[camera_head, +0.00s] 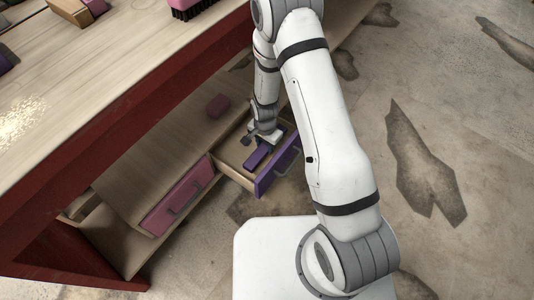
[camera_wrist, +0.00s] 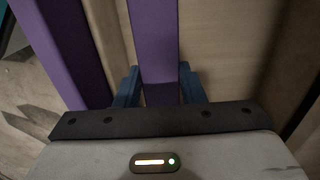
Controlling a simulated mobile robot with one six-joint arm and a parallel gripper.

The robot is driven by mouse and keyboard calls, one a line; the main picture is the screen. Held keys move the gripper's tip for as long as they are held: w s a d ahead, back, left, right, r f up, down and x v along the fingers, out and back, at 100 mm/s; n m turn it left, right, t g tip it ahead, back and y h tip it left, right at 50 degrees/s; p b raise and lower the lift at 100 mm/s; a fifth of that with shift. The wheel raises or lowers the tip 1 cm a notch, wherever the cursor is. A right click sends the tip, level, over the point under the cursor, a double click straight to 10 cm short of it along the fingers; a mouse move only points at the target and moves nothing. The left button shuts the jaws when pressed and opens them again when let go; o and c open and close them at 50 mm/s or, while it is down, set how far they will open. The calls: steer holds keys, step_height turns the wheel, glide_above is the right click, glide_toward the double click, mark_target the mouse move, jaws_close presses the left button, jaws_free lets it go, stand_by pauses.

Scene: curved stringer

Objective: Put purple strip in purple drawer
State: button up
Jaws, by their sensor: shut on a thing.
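The purple drawer (camera_head: 277,172) is pulled open below the table, with a purple front and a grey handle. The purple strip (camera_head: 257,156) is inside the open drawer's outline, near its front panel. My gripper (camera_head: 262,138) reaches down into the drawer and is shut on the strip. In the wrist view the purple strip (camera_wrist: 154,45) runs between the two blue fingers of my gripper (camera_wrist: 158,88). The drawer's purple front (camera_wrist: 66,50) is at the left there, apart from the strip. I cannot tell whether the strip touches the drawer floor.
A closed pink drawer (camera_head: 178,197) with a grey handle is left of the purple one. A small dark pink block (camera_head: 218,105) lies on the shelf behind. The wooden tabletop (camera_head: 110,70) with a red edge overhangs at the left, with a brush (camera_head: 190,8) on it.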

mark_target(265, 153)
step_height(265, 153, down, 6)
steer(key=shift+r+b, duration=0.15)
steer(key=shift+b, duration=0.75)
steer(key=o, duration=1)
steer(key=shift+o, duration=0.2)
